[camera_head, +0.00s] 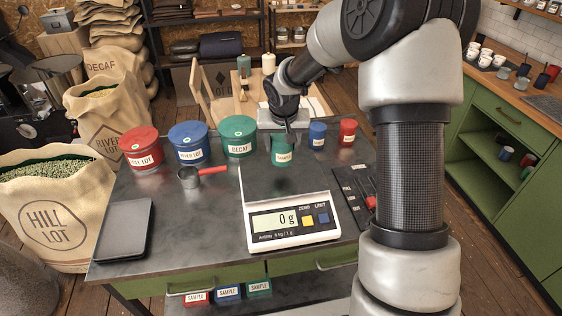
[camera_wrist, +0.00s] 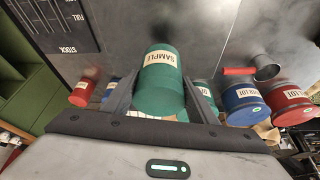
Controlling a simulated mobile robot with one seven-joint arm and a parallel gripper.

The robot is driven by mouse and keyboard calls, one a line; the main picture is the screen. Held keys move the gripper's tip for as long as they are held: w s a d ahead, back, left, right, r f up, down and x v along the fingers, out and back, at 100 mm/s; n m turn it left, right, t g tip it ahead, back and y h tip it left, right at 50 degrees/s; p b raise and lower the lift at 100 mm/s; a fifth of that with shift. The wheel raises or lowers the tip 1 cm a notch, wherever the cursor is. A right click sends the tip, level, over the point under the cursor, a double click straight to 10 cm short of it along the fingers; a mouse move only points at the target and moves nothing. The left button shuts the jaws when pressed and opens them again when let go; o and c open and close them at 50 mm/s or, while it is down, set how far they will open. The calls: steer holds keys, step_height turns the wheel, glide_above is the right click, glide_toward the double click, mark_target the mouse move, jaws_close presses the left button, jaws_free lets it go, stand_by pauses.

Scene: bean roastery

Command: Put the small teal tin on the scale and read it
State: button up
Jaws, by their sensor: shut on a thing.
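In the wrist view the teal tin (camera_wrist: 160,82) sits between the two fingers of my gripper (camera_wrist: 160,98).
Large red (camera_head: 141,149), blue (camera_head: 190,143) and green (camera_head: 238,137) tins stand left of the teal tin; small blue (camera_head: 317,135) and red (camera_head: 347,132) ones stand right. A red-handled scoop (camera_head: 190,177) and dark flat tray (camera_head: 124,230) lie left of the scale.

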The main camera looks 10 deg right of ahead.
mark_target(283, 144)
steer(key=shift+f, duration=2.55)
steer(key=shift+f, duration=0.1)
steer(key=shift+f+b, duration=0.15)
steer(key=shift+b, duration=0.15)
steer(key=o, duration=1.2)
steer(key=shift+c, duration=0.2)
steer(key=shift+s+r+p, duration=0.1)
steer(key=shift+r+p, duration=0.2)
steer(key=shift+r, duration=0.3)
steer(key=v, duration=1.1)
steer(key=shift+s, duration=0.15)
